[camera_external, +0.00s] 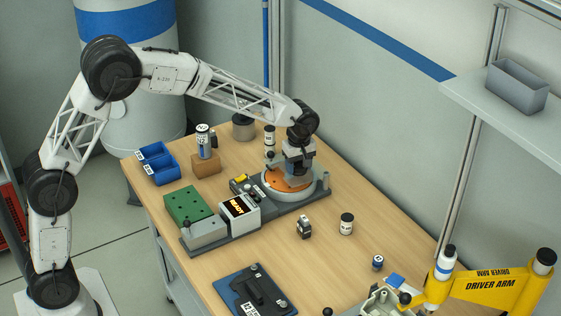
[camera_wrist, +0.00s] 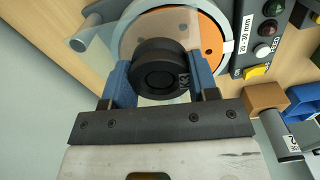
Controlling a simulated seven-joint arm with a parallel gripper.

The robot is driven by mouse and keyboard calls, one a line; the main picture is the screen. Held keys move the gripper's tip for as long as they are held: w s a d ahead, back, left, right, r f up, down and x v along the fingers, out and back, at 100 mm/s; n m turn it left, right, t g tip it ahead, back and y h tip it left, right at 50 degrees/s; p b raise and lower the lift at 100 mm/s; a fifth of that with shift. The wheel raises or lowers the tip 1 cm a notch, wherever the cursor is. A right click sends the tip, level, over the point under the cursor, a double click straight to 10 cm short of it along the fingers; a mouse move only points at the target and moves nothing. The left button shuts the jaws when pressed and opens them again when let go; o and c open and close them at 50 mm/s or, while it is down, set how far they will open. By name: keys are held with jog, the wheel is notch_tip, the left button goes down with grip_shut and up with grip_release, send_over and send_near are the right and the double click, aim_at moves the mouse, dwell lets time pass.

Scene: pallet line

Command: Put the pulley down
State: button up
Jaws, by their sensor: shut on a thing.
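My gripper (camera_wrist: 160,82) is shut on a black round pulley (camera_wrist: 157,68), with one blue jaw on each side of it. The pulley has a hollow centre and a small white mark on its side. It is over an orange disc (camera_wrist: 208,42) inside a pale round rim (camera_wrist: 228,48). In the external view my gripper (camera_external: 293,170) points down over the orange disc (camera_external: 278,184) on the round station (camera_external: 268,192). The pulley is mostly hidden there. I cannot tell whether it touches the disc.
A can stands on a brown block (camera_external: 206,164). Small labelled parts (camera_external: 346,223) and a black fixture (camera_external: 255,290) are nearer.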

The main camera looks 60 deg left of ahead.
jog(key=shift+n, duration=0.5)
jog(key=s+a, duration=0.3)
jog(key=s, duration=0.1)
jog(key=s+a, duration=0.3)
jog(key=s, duration=0.1)
jog(key=s+a, duration=0.3)
jog(key=s, duration=0.1)
jog(key=shift+s+a+r, duration=0.1)
jog(key=shift+s+a, duration=0.05)
jog(key=shift+s, duration=0.1)
send_over(214, 198)
jog(key=f, duration=0.1)
jog(key=shift+n, duration=0.4)
jog(key=shift+w+f, duration=0.1)
jog(key=shift+f, duration=3.05)
jog(key=shift+f, duration=1.9)
jog(key=shift+f, duration=0.1)
